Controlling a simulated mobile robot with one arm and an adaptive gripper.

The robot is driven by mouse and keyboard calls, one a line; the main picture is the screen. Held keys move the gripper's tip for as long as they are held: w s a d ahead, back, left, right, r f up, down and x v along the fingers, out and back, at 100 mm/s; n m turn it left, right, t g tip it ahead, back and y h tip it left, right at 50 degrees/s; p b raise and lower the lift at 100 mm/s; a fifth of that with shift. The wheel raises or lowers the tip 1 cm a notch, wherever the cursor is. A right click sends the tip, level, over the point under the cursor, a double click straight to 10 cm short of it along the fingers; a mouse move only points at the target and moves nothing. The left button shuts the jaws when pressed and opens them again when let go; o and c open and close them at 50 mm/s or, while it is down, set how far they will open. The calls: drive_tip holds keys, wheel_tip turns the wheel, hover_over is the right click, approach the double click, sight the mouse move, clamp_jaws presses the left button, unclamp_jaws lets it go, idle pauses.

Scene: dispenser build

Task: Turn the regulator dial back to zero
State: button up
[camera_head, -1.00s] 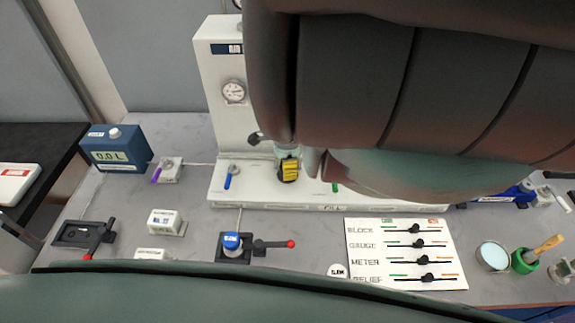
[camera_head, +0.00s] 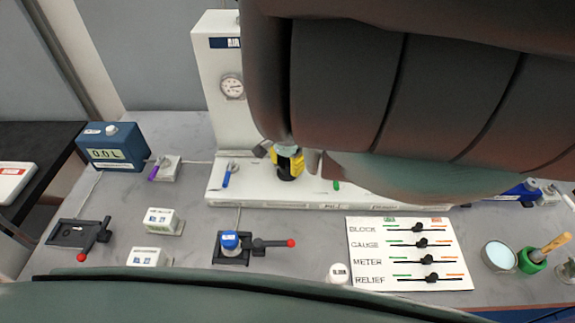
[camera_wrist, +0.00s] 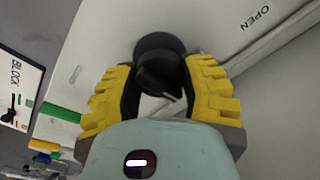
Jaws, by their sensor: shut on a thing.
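The regulator dial (camera_wrist: 160,68) is a black round knob on the white unit's ledge. In the wrist view it sits between the yellow-padded fingers of my gripper (camera_wrist: 165,95), which are closed around it. In the head view my gripper (camera_head: 288,163) is at the ledge, and the black dial base (camera_head: 289,173) shows just below the yellow finger. Most of the dial and any scale on it are hidden by my arm and fingers. A round gauge (camera_head: 232,87) is on the upright white panel, its reading too small to tell.
A blue meter (camera_head: 113,147) reading 0.0 L stands at the left. A blue lever (camera_head: 228,174) is left of the dial. A board with several sliders (camera_head: 410,252) lies in front, and a black valve with a red-tipped handle (camera_head: 268,243) stands left of it.

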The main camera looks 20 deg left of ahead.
drive_tip(key=n+b, duration=0.2)
drive_tip(key=n, duration=0.4)
drive_tip(key=shift+f+n, duration=0.1)
drive_tip(key=shift+n, duration=0.2)
drive_tip(key=n, duration=0.6)
drive_tip(key=shift+b, duration=0.4)
drive_tip(key=n, duration=0.6)
drive_tip(key=shift+n+b, duration=0.3)
drive_tip(key=shift+b, duration=0.1)
drive_tip(key=n, duration=0.6)
drive_tip(key=shift+b, duration=0.4)
drive_tip(key=shift+n, duration=0.4)
drive_tip(key=o, duration=1.3)
drive_tip(key=shift+c, duration=0.2)
